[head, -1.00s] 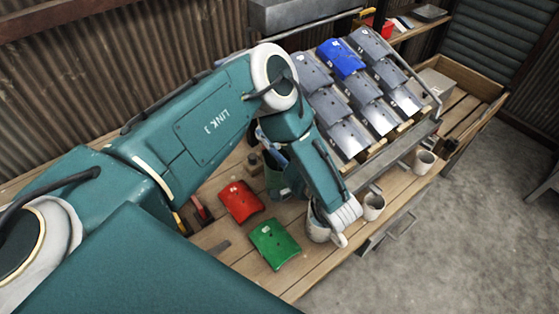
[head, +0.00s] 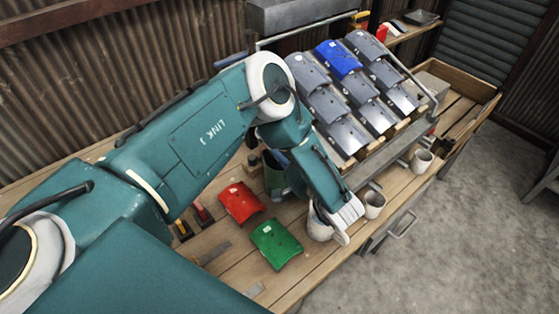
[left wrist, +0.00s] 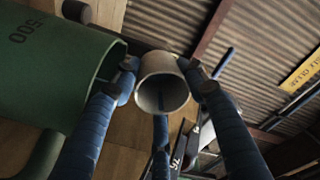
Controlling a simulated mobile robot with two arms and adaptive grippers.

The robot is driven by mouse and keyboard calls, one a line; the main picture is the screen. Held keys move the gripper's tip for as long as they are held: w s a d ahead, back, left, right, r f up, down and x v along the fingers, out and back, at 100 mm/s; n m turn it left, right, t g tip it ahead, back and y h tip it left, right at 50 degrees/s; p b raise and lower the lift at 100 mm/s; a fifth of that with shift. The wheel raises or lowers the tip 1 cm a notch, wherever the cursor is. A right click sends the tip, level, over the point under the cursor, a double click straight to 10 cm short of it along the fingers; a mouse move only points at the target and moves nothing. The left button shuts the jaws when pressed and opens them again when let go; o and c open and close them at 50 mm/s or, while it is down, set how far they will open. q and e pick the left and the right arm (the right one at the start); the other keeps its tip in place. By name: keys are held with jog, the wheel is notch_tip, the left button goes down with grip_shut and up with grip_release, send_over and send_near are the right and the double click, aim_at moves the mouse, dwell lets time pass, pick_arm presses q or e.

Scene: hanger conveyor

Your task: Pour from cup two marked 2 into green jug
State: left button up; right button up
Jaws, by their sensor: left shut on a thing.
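In the left wrist view my left gripper (left wrist: 165,85) is shut on a pale grey cup (left wrist: 163,66), with its blue fingers on both sides. The cup's open mouth faces the camera; its inside looks dim, and no mark 2 shows. The green jug (left wrist: 45,65), marked 500, is close beside the cup on the left. In the head view the green jug (head: 273,178) stands on the bench, partly hidden behind my left arm. The held cup and the fingertips cannot be made out clearly there. My right gripper is not in view.
A white cup (head: 318,229) is beside my wrist, partly covered by it. Two more cups (head: 374,204) (head: 421,160) stand along the bench's front edge. A red plate (head: 240,202) and a green plate (head: 276,244) lie on the bench. A rack (head: 360,165) of grey and blue plates stands behind.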

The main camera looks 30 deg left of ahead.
pick_arm(q)
jog(key=shift+s+f+b, duration=0.25)
jog(key=shift+f+b, duration=0.1)
jog(key=shift+f, duration=0.2)
jog(key=shift+r+p, duration=0.25)
jog(key=shift+p, duration=0.05)
jog(key=h+p, duration=0.1)
jog(key=p, duration=0.1)
jog(key=g+h+p, duration=0.1)
jog(key=p, duration=0.2)
jog(key=a+g+h+p, duration=0.1)
jog(key=h+p, duration=0.1)
jog(key=shift+w+a+r, duration=0.1)
jog(key=shift+w+r, duration=0.25)
jog(key=shift+r, duration=0.05)
jog(key=shift+f+p, duration=0.15)
jog(key=shift+p, duration=0.25)
jog(key=shift+w+f, duration=0.1)
jog(key=shift+f, duration=0.05)
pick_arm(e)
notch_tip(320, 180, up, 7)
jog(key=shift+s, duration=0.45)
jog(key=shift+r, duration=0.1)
